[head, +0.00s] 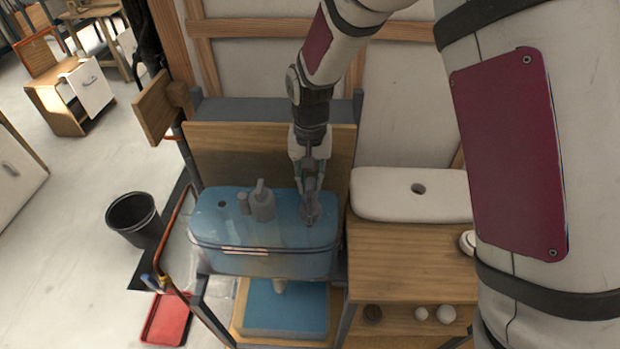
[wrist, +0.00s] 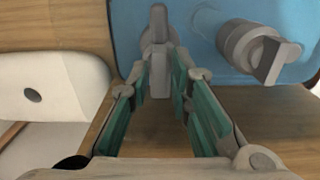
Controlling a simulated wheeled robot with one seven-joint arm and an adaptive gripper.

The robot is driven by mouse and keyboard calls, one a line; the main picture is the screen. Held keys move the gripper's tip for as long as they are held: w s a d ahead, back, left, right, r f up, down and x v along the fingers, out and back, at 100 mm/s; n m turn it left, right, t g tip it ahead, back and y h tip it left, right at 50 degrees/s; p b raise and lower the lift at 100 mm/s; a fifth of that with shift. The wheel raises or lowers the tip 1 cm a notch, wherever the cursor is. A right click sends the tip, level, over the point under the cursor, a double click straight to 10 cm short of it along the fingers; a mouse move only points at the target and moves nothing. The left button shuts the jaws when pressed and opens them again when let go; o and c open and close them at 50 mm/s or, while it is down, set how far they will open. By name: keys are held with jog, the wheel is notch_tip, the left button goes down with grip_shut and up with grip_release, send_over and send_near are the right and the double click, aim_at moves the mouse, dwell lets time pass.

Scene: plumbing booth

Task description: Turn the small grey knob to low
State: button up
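A small grey knob (wrist: 159,86) with an upright bar handle stands on the blue tank top. In the head view it (head: 311,211) is at the right part of the tank, just under my gripper (head: 309,183). In the wrist view my gripper (wrist: 163,66) has its green-padded fingers apart, on either side of the knob's bar, with a narrow gap visible at the right finger. The fingers look open, and contact is not clear. The blue see-through tank (head: 265,240) carries the knob. The knob's markings cannot be read.
A larger grey fitting (head: 262,203) with a paddle handle stands left of the knob; it also shows in the wrist view (wrist: 258,50). A white tank lid (head: 400,195) lies on the wooden bench (head: 395,250) at the right. A wooden board rises behind the tank.

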aim_at(312, 184)
notch_tip(312, 184, up, 12)
dwell(0.5)
dwell(0.3)
jog(key=s+d+r+t, duration=0.2)
jog(key=s+d+r, duration=0.7)
jog(key=d+r, duration=0.2)
jog(key=s+d+t, duration=0.1)
jog(key=s+d, duration=0.3)
jog(key=s, duration=0.3)
jog(key=s+d+r+t, duration=0.1)
jog(key=s+d+t, duration=0.1)
jog(key=s+d, duration=0.2)
jog(key=s, duration=0.3)
jog(key=shift+s+d+r+n, duration=0.2)
jog(key=shift+s+d+n, duration=0.1)
jog(key=shift+s, duration=0.1)
jog(key=shift+a, duration=0.1)
